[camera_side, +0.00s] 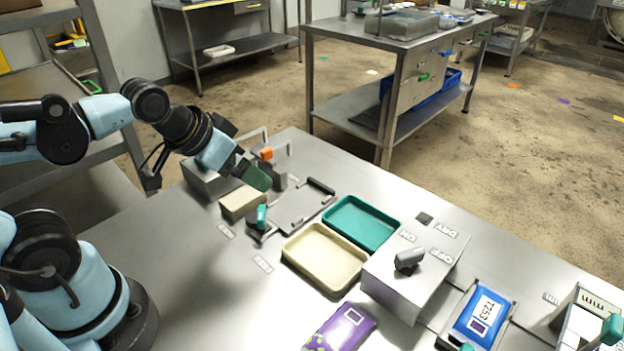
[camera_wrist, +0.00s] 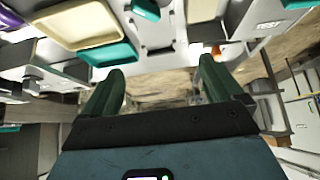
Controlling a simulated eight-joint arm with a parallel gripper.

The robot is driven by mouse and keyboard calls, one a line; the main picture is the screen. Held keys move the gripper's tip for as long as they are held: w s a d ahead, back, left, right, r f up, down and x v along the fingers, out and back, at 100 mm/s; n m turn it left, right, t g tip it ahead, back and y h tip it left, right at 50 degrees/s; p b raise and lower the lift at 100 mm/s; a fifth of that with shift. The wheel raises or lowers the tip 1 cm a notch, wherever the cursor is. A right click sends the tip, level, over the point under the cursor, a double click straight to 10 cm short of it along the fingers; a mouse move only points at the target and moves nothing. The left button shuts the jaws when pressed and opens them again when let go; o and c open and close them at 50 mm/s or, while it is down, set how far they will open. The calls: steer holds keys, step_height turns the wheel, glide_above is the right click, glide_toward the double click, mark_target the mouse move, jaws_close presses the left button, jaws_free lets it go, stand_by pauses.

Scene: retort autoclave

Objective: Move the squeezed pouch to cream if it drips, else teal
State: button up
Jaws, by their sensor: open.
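The cream tray (camera_side: 290,262) and the teal tray (camera_side: 392,230) lie side by side on the steel table, both empty. The cream tray (camera_wrist: 75,42) and the teal tray (camera_wrist: 108,56) also show upside down in the wrist view. A blue pouch (camera_side: 490,305) marked T253 lies at the lower right. A purple pouch (camera_side: 340,330) lies near the front, cut by the picture's lower edge. I see no drip on either pouch, and cannot tell which has been squeezed. My gripper (camera_side: 258,178) is raised left of the trays; its green fingers (camera_wrist: 160,78) are open and empty.
A beige block (camera_side: 240,203) and a small fixture with a teal handle (camera_side: 261,215) sit below my gripper. A gauge box (camera_side: 588,318) stands far right.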

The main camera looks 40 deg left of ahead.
steer(key=g, duration=0.7)
glide_above(340, 331)
step_height(340, 331, down, 2)
steer(key=shift+f, duration=5.7)
steer(key=c, duration=1.3)
steer(key=shift+r, duration=0.1)
